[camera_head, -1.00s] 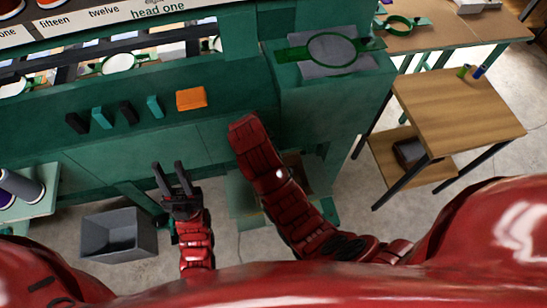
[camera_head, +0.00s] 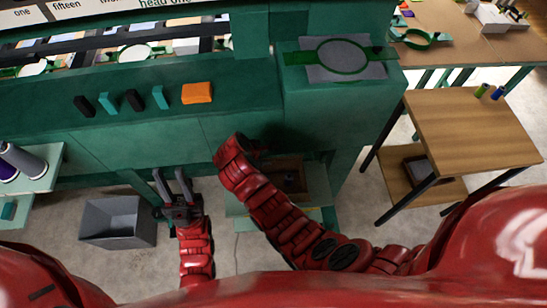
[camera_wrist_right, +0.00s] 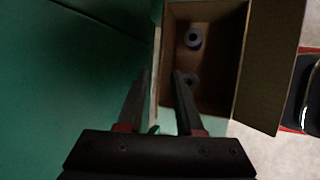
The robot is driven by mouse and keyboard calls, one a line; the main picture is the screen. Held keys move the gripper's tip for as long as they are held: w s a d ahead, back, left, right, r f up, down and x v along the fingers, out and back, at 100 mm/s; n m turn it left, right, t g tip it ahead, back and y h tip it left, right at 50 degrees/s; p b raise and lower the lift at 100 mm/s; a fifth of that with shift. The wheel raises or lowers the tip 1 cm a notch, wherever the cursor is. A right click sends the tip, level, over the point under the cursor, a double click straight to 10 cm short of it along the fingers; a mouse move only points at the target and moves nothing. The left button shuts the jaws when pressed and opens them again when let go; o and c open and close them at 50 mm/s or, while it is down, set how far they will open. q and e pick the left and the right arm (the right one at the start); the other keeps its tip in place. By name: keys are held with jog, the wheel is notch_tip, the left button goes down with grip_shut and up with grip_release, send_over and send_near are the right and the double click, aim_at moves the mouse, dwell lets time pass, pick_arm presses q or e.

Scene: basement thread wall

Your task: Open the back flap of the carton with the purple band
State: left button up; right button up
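An open brown carton (camera_wrist_right: 212,60) shows in the right wrist view with round grey items (camera_wrist_right: 194,38) inside. One flap (camera_wrist_right: 270,65) stands out along its right side, and a thin pale edge (camera_wrist_right: 157,50) runs along its left side. I see no purple band. My right gripper (camera_wrist_right: 160,74) is open; its fingertips are apart on either side of the carton's left edge, and I cannot tell if they touch it. In the head view the carton (camera_head: 290,168) is partly hidden by my right arm. My left gripper (camera_head: 172,172) is open and empty, left of the carton.
A green wall (camera_wrist_right: 70,75) is close on the left of my right gripper. In the head view, an orange block (camera_head: 197,93) and several small blocks lie on the green ledge. A grey bin (camera_head: 117,222) stands on the floor, and a wooden table (camera_head: 475,125) is at right.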

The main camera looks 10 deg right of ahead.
aim_at(277, 160)
jog(key=shift+p+x, duration=0.65)
jog(key=shift+x, duration=3.25)
grip_shut()
